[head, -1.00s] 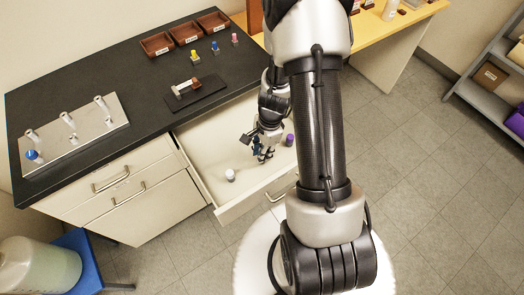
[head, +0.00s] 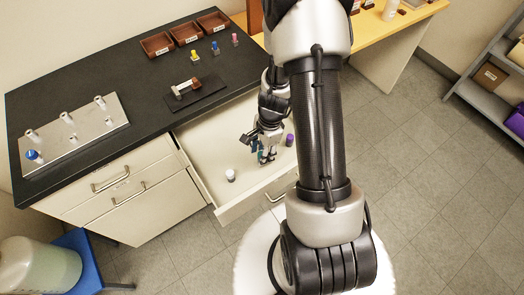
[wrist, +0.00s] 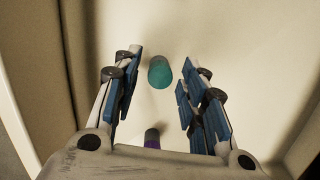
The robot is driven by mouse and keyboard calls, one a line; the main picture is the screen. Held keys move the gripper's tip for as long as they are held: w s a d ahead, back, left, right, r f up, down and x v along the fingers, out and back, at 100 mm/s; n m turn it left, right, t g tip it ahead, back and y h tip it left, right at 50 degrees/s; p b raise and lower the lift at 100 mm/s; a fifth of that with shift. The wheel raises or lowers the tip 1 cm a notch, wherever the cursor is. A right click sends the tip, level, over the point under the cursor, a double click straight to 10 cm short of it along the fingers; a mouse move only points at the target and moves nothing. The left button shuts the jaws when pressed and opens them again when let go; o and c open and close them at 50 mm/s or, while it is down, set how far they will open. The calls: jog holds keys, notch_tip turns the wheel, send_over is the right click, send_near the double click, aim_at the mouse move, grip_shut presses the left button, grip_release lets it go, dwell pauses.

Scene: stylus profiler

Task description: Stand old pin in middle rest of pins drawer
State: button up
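A teal pin (wrist: 160,72) shows between my gripper's fingertips in the wrist view, with a gap on each side. It appears upright; its foot and any rest under it cannot be made out. My gripper (wrist: 159,62) is open, its blue-padded fingers spread around the pin. In the head view my gripper (head: 267,157) is inside the open pins drawer (head: 206,158). A purple-topped pin (head: 290,139) is to its right and also shows at the bottom of the wrist view (wrist: 152,138). A white-topped pin (head: 230,175) stands to the left.
The black worktop (head: 100,75) behind the drawer holds a metal plate (head: 88,140) with several posts, one blue-topped. A dark stand (head: 195,93), brown trays (head: 185,33) and small coloured pieces are farther back. The drawer floor left of my gripper is mostly clear.

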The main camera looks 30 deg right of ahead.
jog(key=shift+r, duration=0.1)
notch_tip(320, 180, up, 7)
jog(key=d+p, duration=0.1)
jog(key=p, duration=0.5)
jog(key=shift+p, duration=0.35)
notch_tip(320, 180, up, 12)
jog(key=d, duration=0.1)
jog(key=shift+d, duration=0.4)
jog(key=shift+s+f, duration=0.1)
jog(key=shift+f, duration=0.1)
